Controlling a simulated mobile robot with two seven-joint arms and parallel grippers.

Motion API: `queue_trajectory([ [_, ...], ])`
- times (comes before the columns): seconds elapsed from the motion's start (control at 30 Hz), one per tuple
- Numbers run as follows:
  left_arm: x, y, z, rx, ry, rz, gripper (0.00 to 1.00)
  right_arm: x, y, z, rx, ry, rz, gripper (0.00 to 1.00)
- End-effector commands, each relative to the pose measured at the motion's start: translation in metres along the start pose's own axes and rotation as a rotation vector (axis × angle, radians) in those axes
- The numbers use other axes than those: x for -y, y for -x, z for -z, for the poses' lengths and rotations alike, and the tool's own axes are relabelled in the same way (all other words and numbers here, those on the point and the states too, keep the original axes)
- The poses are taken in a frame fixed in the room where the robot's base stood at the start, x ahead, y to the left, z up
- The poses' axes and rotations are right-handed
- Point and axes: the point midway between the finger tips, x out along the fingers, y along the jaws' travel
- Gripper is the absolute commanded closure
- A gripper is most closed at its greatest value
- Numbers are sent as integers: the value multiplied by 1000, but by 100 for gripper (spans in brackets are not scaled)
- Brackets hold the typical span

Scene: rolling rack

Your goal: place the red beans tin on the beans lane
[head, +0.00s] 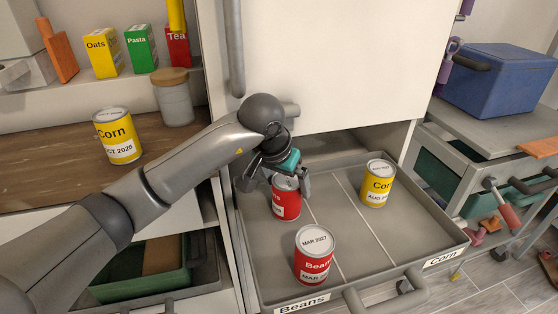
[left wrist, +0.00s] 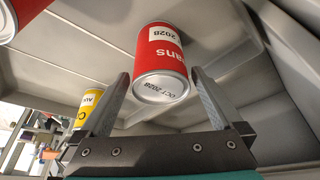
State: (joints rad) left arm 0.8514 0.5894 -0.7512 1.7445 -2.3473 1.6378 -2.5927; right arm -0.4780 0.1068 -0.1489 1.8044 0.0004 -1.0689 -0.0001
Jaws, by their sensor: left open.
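A red beans tin (head: 286,207) stands upright at the back of the left lane of the pull-out tray (head: 385,255), whose front label (head: 302,304) reads Beans. My left gripper (head: 279,184) is over this tin from above, with its fingers open on either side. In the left wrist view the tin (left wrist: 161,62), its lid marked OCT 2028, sits between the spread fingers (left wrist: 160,85), with a gap visible beside it. A second red beans tin (head: 314,258), marked MAR 2027, stands nearer the front of the same lane. My right gripper is not in view.
A yellow corn tin (head: 377,186) stands at the back right of the tray. Another corn tin (head: 119,137) stands on the wooden counter (head: 60,155) by a lidded jar (head: 174,100). The tray's front right is clear. A white panel (head: 320,65) rises behind the arm.

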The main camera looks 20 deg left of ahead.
Motion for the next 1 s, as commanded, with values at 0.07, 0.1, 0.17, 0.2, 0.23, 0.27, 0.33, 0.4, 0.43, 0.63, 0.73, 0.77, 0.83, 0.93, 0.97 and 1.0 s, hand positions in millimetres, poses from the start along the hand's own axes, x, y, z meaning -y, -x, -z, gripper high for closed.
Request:
queue_trajectory([
  [0.07,1,18,1,-2,-2,3,0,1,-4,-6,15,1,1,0],
  [0.1,1,25,2,-3,-2,2,0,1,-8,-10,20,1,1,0],
  [0.17,1,36,2,-3,-3,3,0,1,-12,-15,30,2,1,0],
  [0.2,1,44,1,-1,-2,3,0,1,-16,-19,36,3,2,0],
  [0.23,1,49,1,-1,-3,3,0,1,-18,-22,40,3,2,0],
  [0.27,1,53,1,-2,-3,3,0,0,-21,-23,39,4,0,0],
  [0.33,1,64,1,-1,-1,2,0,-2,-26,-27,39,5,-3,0],
  [0.4,1,73,1,-1,-2,3,0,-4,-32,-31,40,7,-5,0],
  [0.43,1,77,1,0,-2,2,0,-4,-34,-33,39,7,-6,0],
  [0.63,0,96,0,1,-2,1,0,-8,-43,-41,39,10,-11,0],
  [0.73,0,101,0,1,0,2,0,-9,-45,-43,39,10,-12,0],
  [0.77,0,101,0,1,0,1,0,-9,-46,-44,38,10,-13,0],
  [0.83,0,102,0,2,0,1,0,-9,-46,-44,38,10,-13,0],
  [0.93,0,102,0,2,0,1,0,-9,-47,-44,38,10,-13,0],
  [0.97,0,102,0,2,0,1,0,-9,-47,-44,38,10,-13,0],
  [1.0,0,102,0,2,0,1,0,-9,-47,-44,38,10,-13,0],
])
